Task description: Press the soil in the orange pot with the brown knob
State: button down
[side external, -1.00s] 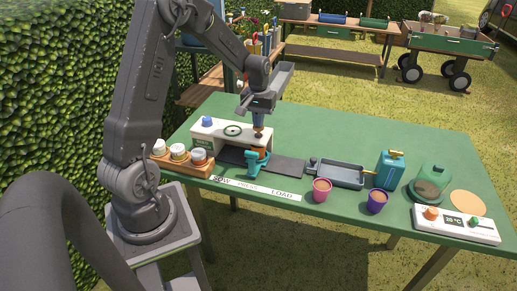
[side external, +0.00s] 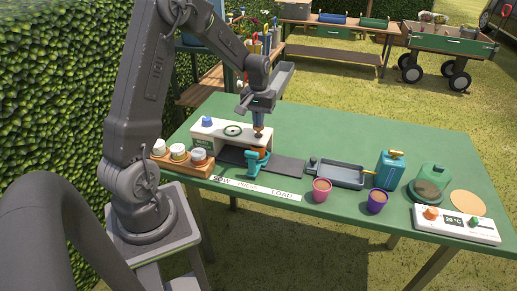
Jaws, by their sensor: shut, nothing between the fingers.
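My gripper (side external: 258,132) points straight down over the white machine's front edge, its fingers shut and empty. Just below it, on the dark track, is a small teal fixture (side external: 254,165). An orange-brown round part, perhaps the orange pot (side external: 264,154), shows at the fixture's upper right. It is too small to tell the pot from its soil. A brown tip shows at the fingertips; I cannot tell whether it is the brown knob. A gap shows between the fingertips and the fixture.
The white machine (side external: 206,134) with a blue knob stands behind the track. A wooden rack of jars (side external: 185,162) is at left. Pink pot (side external: 321,190), purple pot (side external: 377,201), grey tray (side external: 341,174), teal can (side external: 390,170), green dome (side external: 432,182) and white control box (side external: 457,225) stand at right.

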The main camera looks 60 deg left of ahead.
jog(key=shift+r, duration=1.35)
notch_tip(320, 180, up, 6)
jog(key=shift+f, duration=0.1)
dwell(0.6)
jog(key=s+d+r+m+t, duration=0.1)
jog(key=s+d+r+m, duration=0.2)
jog(key=d, duration=0.4)
jog(key=s+d+r+m+t, duration=0.1)
jog(key=s+d+r, duration=0.2)
jog(key=d+r, duration=0.3)
jog(key=s+d+m+t, duration=0.3)
jog(key=s+d+m, duration=0.2)
jog(key=s+d, duration=0.6)
jog(key=shift+s+d+f+t, duration=0.2)
jog(key=shift+s+f+t, duration=0.05)
jog(key=shift+f+t, duration=0.1)
